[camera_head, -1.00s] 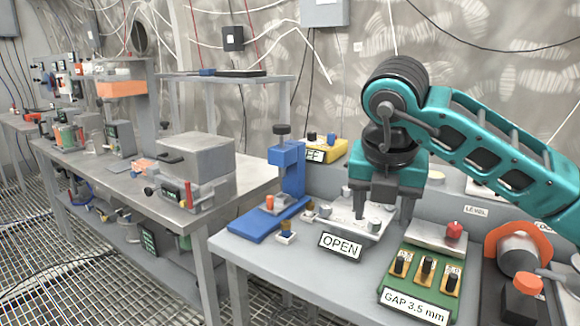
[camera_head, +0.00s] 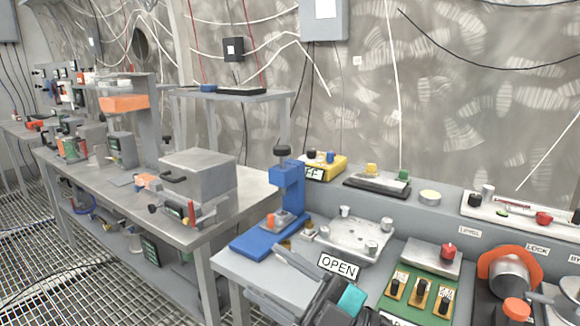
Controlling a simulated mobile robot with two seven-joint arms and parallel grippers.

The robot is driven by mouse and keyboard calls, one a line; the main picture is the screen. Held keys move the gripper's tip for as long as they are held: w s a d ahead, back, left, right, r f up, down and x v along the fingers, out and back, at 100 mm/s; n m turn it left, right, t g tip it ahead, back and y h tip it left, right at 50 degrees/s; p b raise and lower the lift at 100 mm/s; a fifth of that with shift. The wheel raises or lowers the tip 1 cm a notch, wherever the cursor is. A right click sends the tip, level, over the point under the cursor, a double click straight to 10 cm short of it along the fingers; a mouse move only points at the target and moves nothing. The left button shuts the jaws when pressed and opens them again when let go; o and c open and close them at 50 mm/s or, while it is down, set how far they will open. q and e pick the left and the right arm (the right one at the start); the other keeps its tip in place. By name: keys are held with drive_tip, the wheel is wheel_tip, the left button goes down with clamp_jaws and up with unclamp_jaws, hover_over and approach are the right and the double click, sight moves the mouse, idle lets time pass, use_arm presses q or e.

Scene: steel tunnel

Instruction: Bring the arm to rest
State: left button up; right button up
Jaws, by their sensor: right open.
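My right gripper (camera_head: 262,270) is low in the head view, in front of the bench. Its two grey fingers point up and left, spread apart with nothing between them. Its dark body with a teal patch runs off the bottom edge, and most of the right arm is out of view. The fingers overlap the bench front in the picture; I cannot tell how far they are from it. My left gripper is not in view.
A metal plate with posts (camera_head: 352,240) sits behind an OPEN sign (camera_head: 338,266). A blue stand (camera_head: 288,190) is to its left. A green panel with black knobs (camera_head: 420,292) and an orange ring (camera_head: 510,262) are at right. A steel workbench (camera_head: 185,218) extends left.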

drive_tip(key=d+f+m+t+h+p, duration=0.2)
drive_tip(key=d+f+m+t+h, duration=0.95)
drive_tip(key=f+m+h, duration=0.55)
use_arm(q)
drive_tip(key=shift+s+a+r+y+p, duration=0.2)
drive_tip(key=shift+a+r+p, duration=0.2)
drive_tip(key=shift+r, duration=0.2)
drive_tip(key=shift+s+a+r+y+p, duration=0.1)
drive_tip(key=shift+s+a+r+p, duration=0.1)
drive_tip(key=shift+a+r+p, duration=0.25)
use_arm(e)
drive_tip(key=s+d+f+m+g+h, duration=0.1)
drive_tip(key=s+d+f+m+g, duration=0.1)
drive_tip(key=s+d+f+g, duration=0.2)
drive_tip(key=s+d+f+m+g+h, duration=0.2)
drive_tip(key=s+d+f+g, duration=0.1)
drive_tip(key=s+f, duration=0.4)
wheel_tip(320, 180, down, 2)
drive_tip(key=shift+d+m+g, duration=0.3)
drive_tip(key=shift+d+g, duration=0.1)
drive_tip(key=shift+g, duration=0.25)
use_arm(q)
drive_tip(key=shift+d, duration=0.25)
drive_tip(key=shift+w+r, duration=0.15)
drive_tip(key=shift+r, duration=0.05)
